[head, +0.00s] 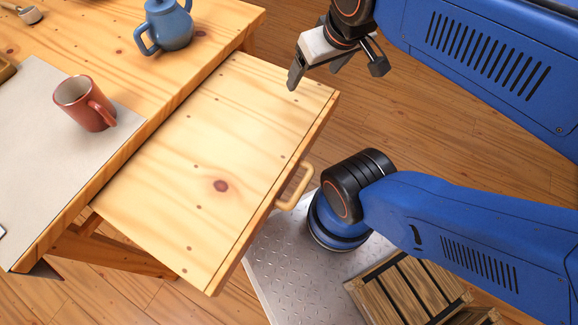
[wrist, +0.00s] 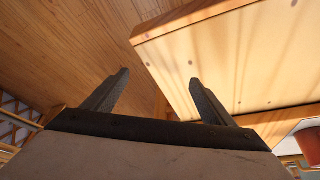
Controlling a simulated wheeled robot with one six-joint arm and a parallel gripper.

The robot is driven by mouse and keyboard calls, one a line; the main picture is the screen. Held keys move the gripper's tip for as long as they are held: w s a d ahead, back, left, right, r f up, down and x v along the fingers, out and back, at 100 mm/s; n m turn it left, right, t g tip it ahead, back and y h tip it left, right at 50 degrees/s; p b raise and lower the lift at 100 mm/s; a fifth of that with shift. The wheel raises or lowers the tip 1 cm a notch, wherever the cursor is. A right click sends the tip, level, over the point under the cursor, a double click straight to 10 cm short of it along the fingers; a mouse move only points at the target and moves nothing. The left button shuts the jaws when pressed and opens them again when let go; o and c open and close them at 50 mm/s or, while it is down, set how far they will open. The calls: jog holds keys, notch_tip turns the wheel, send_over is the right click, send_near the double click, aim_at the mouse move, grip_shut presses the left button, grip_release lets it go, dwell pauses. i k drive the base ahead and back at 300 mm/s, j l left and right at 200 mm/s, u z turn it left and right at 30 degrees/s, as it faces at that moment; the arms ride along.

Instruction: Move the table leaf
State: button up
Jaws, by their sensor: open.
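The table leaf (head: 205,165) is a pale wooden panel extending from the right side of the wooden table (head: 235,18). A light wooden handle (head: 295,187) sits on its outer edge. My gripper (head: 318,72) is near the far outer corner of the leaf, away from the handle. Its jaws are open with nothing between them. In the wrist view, the two fingers (wrist: 160,92) are apart, and the leaf (wrist: 235,60) shows beyond the right finger. The handle cannot be made out in the wrist view. Whether a finger touches the leaf is unclear.
A red mug (head: 86,104) stands on a grey mat (head: 40,150) on the table, near the leaf. A blue teapot (head: 165,26) stands farther back. A slatted wooden crate (head: 405,290) is at the lower right. Bare plank floor (head: 430,130) lies right of the leaf.

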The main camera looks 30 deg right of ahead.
aim_at(195, 196)
jog(key=k+j, duration=0.2)
jog(key=k, duration=0.15)
jog(key=k+j+z, duration=0.1)
jog(key=k, duration=0.3)
jog(key=k+j, duration=0.2)
jog(key=k, duration=0.15)
jog(key=z, duration=0.05)
